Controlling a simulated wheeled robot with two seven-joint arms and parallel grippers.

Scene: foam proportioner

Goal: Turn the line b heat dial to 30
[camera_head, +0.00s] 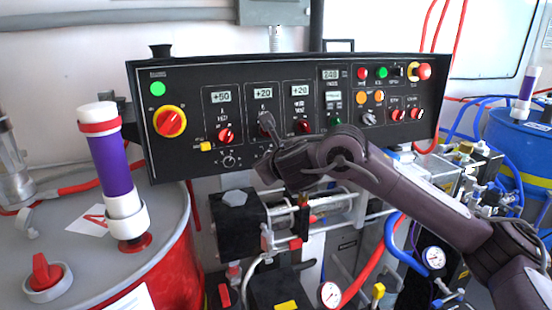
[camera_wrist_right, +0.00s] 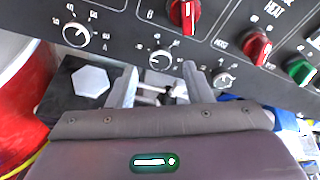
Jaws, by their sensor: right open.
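The line B heat dial (camera_wrist_right: 160,60) is a small dark knob with a white ring of marks, the middle of three such dials in the right wrist view. It sits below a red knob (camera_wrist_right: 183,12) near the letter B. The fingertips of my right gripper (camera_wrist_right: 159,74) are open on either side of this dial, with nothing held between them. I cannot tell whether they touch the panel or read the dial's pointer. In the head view my right gripper (camera_head: 268,128) is in front of the panel and hides this dial. The B display (camera_head: 263,93) reads +20. My left gripper is out of view.
The left heat dial (camera_wrist_right: 76,35) and right heat dial (camera_wrist_right: 225,80) flank the middle one closely. The black control panel (camera_head: 190,95) carries more red knobs and buttons. A red drum (camera_head: 175,255) stands left; pumps and hoses (camera_head: 235,210) crowd the space below.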

